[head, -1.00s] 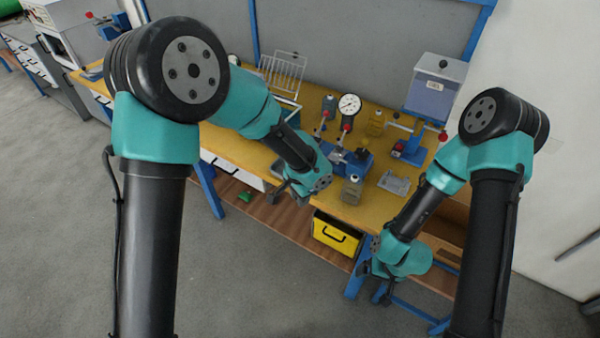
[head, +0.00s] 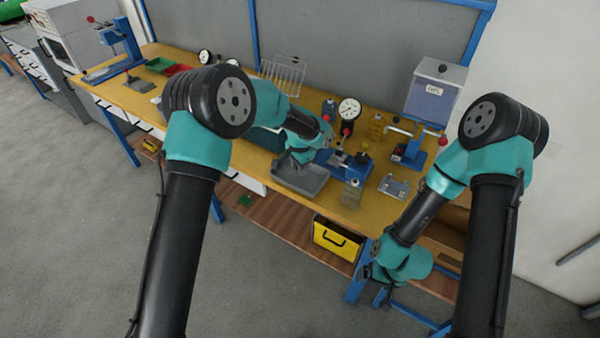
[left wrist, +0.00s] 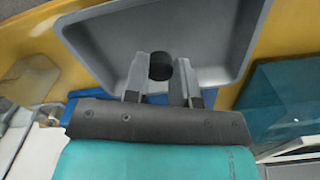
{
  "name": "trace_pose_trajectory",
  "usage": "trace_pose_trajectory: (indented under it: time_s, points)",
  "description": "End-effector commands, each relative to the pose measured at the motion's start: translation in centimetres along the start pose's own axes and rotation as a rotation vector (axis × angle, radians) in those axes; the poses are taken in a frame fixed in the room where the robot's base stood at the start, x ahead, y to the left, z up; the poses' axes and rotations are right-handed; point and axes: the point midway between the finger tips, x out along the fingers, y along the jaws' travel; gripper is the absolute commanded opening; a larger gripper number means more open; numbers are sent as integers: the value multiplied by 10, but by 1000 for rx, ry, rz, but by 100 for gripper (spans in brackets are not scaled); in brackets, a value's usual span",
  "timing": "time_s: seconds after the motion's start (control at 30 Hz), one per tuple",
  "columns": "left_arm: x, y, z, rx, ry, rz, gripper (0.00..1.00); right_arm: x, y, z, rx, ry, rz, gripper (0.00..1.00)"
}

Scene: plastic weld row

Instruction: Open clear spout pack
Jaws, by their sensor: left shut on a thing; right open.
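My left gripper (head: 296,166) is over a grey tray (head: 312,187) at the bench's front edge. In the left wrist view its two fingers (left wrist: 160,70) are shut on a small dark round piece (left wrist: 160,66), which looks like a cap, with the tray (left wrist: 226,40) behind it. A small clear, yellowish pack or bottle (head: 352,193) with a pale top stands upright at the front edge, right of the tray. I cannot tell for certain whether it is the spout pack. My right gripper (head: 382,297) is open, low in front of the bench, apart from these things.
A blue fixture (head: 345,171) with a round gauge (head: 349,109) stands behind the pack. A small yellowish bottle (head: 375,126), a metal plate (head: 394,186) and a blue stand with a grey box (head: 436,88) are further right. A yellow bin (head: 336,238) sits below.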

Motion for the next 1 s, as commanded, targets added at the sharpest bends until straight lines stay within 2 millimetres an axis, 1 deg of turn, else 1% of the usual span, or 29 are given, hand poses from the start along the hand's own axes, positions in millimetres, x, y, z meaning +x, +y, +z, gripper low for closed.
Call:
trace_pose_trajectory:
  time_s: [0.27, 0.4, 0.5, 0.63, 0.7, 1.0]
  points:
    - [0, 0, 0, 0, 0, 0, 0, 0, 0, 0, 0, 0, 0, 93]
    - [2, -6, -4, 0, -1, 1, 0, 0, 0, 0, 0, 0, 0, 93]
    - [18, -5, -3, 1, -3, 2, 0, 0, 0, 0, 0, 0, 0, 93]
    - [33, -5, -3, 0, -2, 2, 0, 0, 0, 0, 0, 0, 0, 93]
    - [36, -5, -3, 0, -1, 1, 0, 0, 0, 0, 0, 0, 0, 93]
    - [37, -5, -4, 0, -1, 0, 0, 0, 0, 0, 0, 0, 0, 93]
